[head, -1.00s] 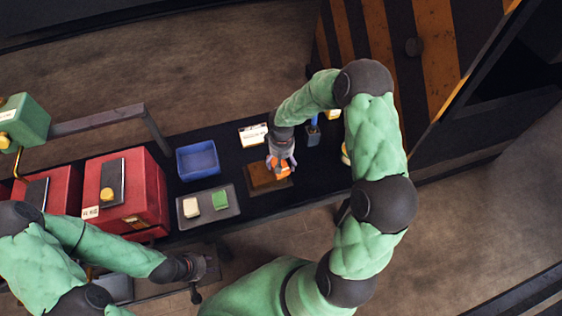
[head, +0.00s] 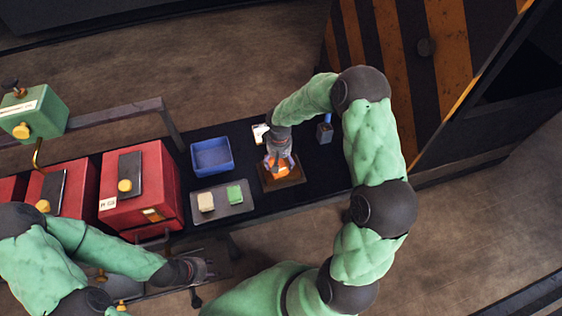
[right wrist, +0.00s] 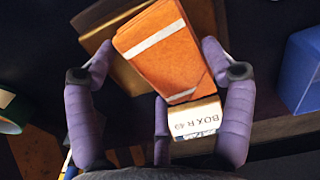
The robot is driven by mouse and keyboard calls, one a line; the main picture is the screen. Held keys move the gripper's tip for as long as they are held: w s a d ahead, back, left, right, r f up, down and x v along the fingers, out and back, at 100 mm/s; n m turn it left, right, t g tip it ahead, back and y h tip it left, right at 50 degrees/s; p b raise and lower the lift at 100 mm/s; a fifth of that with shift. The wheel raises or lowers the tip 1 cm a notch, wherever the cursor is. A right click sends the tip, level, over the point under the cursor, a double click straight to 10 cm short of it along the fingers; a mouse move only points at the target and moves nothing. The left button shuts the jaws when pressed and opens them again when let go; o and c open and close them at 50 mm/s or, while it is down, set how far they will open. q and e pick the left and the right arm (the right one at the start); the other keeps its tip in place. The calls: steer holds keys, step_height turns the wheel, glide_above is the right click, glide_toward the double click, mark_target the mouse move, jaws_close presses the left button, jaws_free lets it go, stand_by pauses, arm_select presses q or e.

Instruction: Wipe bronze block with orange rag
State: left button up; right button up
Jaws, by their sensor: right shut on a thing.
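The bronze block (head: 296,176) is a flat brown-gold slab on the black bench top in the head view. It also shows partly in the right wrist view (right wrist: 100,38). In the right wrist view the rag (right wrist: 168,55) is a folded pad with pale stripes. My right gripper (head: 278,160) is shut on the rag, pointing down over the block; whether the rag touches it is hard to tell. My left gripper (head: 202,271) is off the bench's front edge, apart from these things, its fingers too small to read.
A blue bin (head: 211,157) and a grey tray (head: 224,211) with a cream block and a green block stand left of the bronze block. Red boxes (head: 140,188) stand farther left. A label card (right wrist: 194,122) is close by. A grey holder (head: 325,132) stands right.

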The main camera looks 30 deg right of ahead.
steer(key=shift+w+a+r+p, duration=0.1)
steer(key=shift+a+r+p, duration=0.2)
steer(key=shift+r, duration=0.25)
steer(key=shift+w+a+r+p, duration=0.15)
steer(key=shift+r+p, duration=0.1)
steer(key=shift+r, duration=0.3)
steer(key=shift+s+d+r+p, duration=0.15)
steer(key=shift+r+p, duration=0.1)
steer(key=shift+r, duration=0.1)
steer(key=shift+s+d+r+p, duration=0.1)
steer(key=shift+r+p, duration=0.15)
steer(key=shift+r, duration=0.1)
steer(key=shift+w+a+r+p, duration=0.1)
steer(key=shift+r+p, duration=0.4)
steer(key=shift+r, duration=0.25)
steer(key=shift+r+p, duration=0.95)
steer(key=shift+r, duration=0.55)
